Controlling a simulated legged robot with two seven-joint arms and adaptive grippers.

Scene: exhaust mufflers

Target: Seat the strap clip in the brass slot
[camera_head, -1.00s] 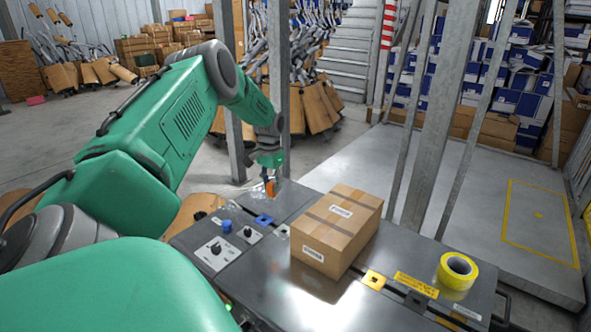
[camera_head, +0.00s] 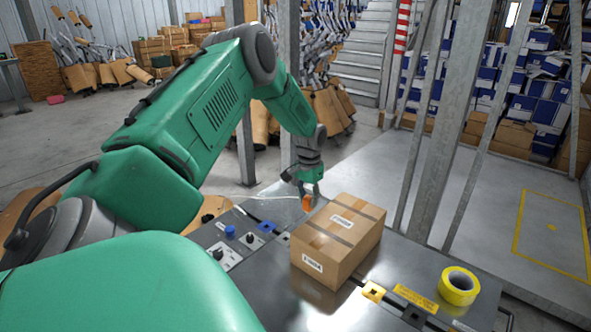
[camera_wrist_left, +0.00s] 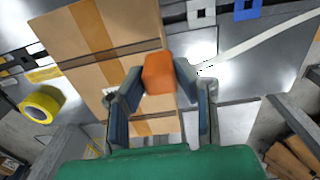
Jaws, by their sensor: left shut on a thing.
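The orange strap clip (camera_head: 307,202) is between the fingers of my left gripper (camera_head: 309,190), just behind the cardboard box. In the left wrist view the clip (camera_wrist_left: 159,73) sits between both fingertips, with the box beneath it in the picture. A pale strap (camera_wrist_left: 262,42) runs off to the upper right there, and a thin strap shows left of the clip in the head view. The brass-yellow slot (camera_head: 373,291) is on the bench, right of the box's front corner, apart from the clip. My right gripper is not in view.
The cardboard box (camera_head: 340,238) stands between the clip and the yellow slot. A blue slot piece (camera_head: 266,227) and a dark one (camera_head: 415,316) share the bench line. A yellow tape roll (camera_head: 459,285) lies at right. Knobs (camera_head: 218,253) and a metal post (camera_head: 437,130) are nearby.

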